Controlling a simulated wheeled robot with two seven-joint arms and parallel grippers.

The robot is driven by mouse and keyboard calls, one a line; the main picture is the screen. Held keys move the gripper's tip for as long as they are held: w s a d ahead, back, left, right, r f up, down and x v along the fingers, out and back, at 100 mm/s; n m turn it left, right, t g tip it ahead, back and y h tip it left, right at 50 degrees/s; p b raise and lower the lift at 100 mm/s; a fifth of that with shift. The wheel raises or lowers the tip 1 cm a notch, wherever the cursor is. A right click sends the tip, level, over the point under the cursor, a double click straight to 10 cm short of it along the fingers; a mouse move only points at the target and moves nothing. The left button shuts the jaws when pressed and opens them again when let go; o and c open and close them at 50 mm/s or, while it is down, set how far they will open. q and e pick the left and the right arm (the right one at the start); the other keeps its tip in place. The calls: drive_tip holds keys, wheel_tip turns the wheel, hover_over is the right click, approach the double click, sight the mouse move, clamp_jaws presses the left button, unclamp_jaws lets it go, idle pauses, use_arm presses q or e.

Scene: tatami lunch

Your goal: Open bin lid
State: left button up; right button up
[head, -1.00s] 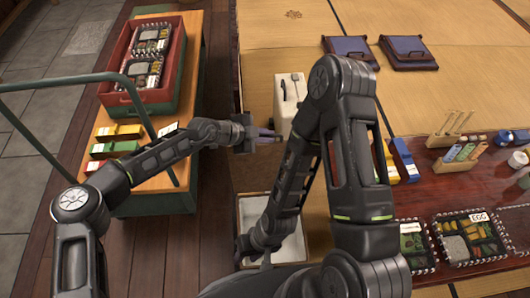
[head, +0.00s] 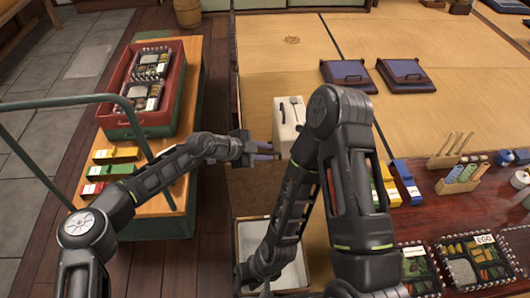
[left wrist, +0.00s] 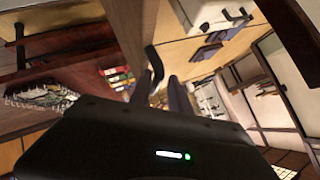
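A cream upright box (head: 285,128), which looks like the bin, stands beyond my grippers at the edge of the tatami. A dark and a pale slim piece lie on its top; I cannot make out a separate lid. My left gripper (head: 268,152) is just left of the box, fingers pointing right. Its two fingers show a small gap and nothing between them. In the left wrist view, the fingers (left wrist: 162,92) stand apart near a dark curved bar (left wrist: 154,62). My right gripper (head: 248,277) is low, over an open white-walled container, and its fingers are not clear.
A cart (head: 162,206) at left carries a red crate (head: 127,112) and colored boxes. A low dark table (head: 445,207) with bento trays is at right. Cushions (head: 347,74) lie on the tatami. Wooden floor is free between cart and container.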

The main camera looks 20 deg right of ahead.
use_arm(q)
drive_tip(key=shift+s+a+f, duration=0.15)
drive_tip(key=shift+f, duration=0.3)
drive_tip(key=w+p+v, duration=0.1)
drive_tip(key=v, duration=0.7)
drive_tip(key=shift+s+r+p, duration=0.3)
drive_tip(key=shift+p, duration=0.1)
